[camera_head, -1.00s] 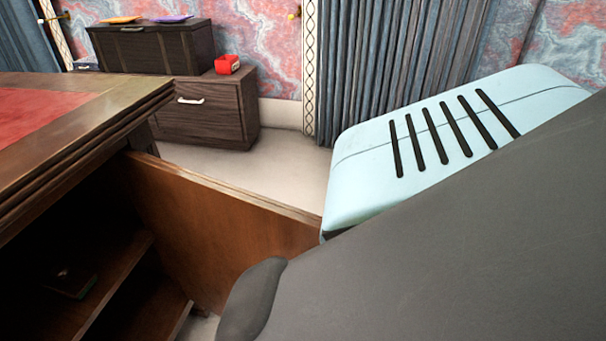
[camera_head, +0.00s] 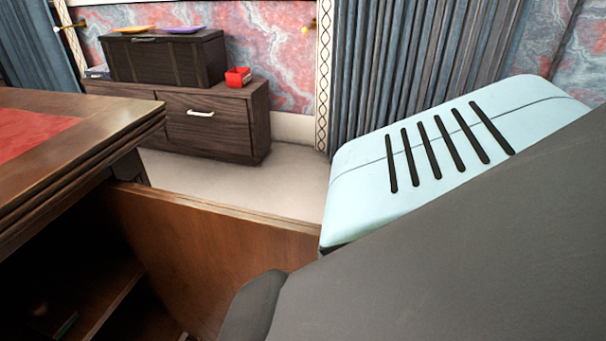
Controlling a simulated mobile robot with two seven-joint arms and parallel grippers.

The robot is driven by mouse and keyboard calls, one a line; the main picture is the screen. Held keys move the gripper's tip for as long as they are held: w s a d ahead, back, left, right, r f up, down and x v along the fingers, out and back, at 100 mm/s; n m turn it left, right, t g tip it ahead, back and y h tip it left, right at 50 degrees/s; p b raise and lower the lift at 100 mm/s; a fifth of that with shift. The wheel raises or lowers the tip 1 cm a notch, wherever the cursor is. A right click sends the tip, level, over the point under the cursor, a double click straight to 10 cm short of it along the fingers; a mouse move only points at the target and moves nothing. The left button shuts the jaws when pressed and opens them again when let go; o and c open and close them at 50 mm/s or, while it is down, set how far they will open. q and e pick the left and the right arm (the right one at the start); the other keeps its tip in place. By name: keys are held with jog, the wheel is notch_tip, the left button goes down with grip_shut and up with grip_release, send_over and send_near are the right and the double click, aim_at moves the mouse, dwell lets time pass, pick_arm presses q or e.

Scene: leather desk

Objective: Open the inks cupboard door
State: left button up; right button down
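The inks cupboard door (camera_head: 205,245) is a brown wooden panel under the desk (camera_head: 110,125). It stands swung open, sticking out to the right from the desk's side. The cupboard's dark inside shows at lower left, with a shelf (camera_head: 100,308) and a small dark greenish item (camera_head: 66,325) on it. My arm, grey and pale blue with black slots, fills the right side and covers the door's outer end. Neither gripper can be seen, so any contact with the door is hidden.
A low dark cabinet (camera_head: 228,125) with a white handle stands by the far wall. A dark chest (camera_head: 165,62) and a red box (camera_head: 238,78) are on it. Pale floor (camera_head: 270,180) between door and cabinet is clear.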

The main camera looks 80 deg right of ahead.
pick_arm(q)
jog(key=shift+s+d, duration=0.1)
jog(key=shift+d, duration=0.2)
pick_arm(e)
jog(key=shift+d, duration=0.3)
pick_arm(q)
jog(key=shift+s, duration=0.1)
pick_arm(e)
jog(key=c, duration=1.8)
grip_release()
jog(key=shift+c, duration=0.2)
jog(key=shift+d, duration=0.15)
pick_arm(q)
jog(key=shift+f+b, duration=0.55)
jog(key=shift+b, duration=0.05)
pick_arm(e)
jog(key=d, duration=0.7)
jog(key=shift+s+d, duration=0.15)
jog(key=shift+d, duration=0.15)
